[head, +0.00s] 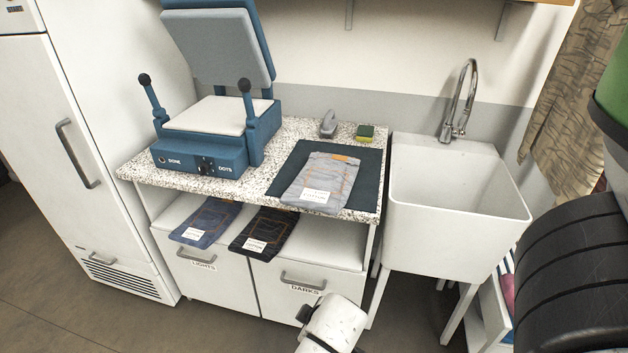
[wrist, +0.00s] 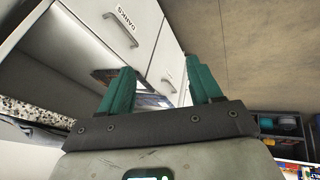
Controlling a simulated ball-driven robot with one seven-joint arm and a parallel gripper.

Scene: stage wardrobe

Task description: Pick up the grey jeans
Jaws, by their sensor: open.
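The grey jeans (head: 322,180) lie folded on a dark mat (head: 366,167) on the speckled counter, left of the sink. They have orange stitching, a brown patch and a white label, and their near end reaches the counter's front edge. My gripper (wrist: 160,84) shows in the wrist view with its two teal fingers apart and nothing held between them. Cabinet fronts and part of some folded jeans show beyond the fingers. In the head view my white arm is low in front of the cabinet, and the fingers are not visible.
Folded blue jeans (head: 206,222) and black jeans (head: 263,232) lie on the shelf under the counter. A blue heat press (head: 205,150) stands left on the counter. An iron (head: 328,125) and a sponge (head: 365,132) sit behind the mat. The sink (head: 455,225) stands right.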

